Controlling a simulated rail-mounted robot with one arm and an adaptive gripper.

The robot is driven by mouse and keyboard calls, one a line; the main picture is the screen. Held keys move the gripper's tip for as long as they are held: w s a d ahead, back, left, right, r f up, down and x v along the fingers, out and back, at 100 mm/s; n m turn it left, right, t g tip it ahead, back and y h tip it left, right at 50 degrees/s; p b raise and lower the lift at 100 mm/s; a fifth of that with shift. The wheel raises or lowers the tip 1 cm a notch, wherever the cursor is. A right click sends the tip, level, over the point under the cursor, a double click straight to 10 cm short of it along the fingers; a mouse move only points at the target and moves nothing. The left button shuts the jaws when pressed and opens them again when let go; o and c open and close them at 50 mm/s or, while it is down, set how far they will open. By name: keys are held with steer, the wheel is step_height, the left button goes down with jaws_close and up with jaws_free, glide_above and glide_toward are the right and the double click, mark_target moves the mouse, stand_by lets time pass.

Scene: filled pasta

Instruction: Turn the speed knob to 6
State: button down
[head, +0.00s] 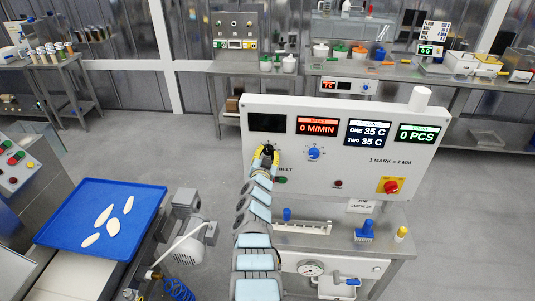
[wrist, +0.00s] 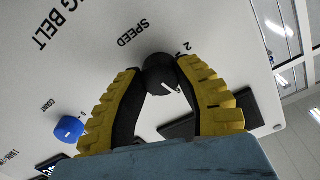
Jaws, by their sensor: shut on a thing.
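The black speed knob (head: 267,148) sits on the white control panel (head: 345,190), below a dark display. My gripper (head: 264,155) has its yellow fingers closed on the knob from both sides. In the wrist view the knob (wrist: 158,76) lies between the fingertips of my gripper (wrist: 160,78), and its white pointer line points to the lower right of the picture. The printed word SPEED and a figure 2 show beside it. Other scale figures are hidden by the fingers or too small. The red speed display (head: 317,128) reads 0 M/MIN.
A blue count knob (head: 313,153) sits right of the speed knob. A red knob on a yellow plate (head: 390,186) is at the panel's lower right. A blue tray (head: 70,240) with pale dough pieces is at left. Blue and yellow-topped items stand on the bench below the panel.

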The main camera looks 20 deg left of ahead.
steer(key=shift+s+f+m, duration=0.1)
steer(key=shift+f+m, duration=0.15)
steer(key=shift+m, duration=0.75)
steer(key=c, duration=0.6)
jaws_free()
steer(key=shift+a, duration=0.1)
steer(key=shift+c, duration=0.2)
steer(key=shift+r, duration=0.1)
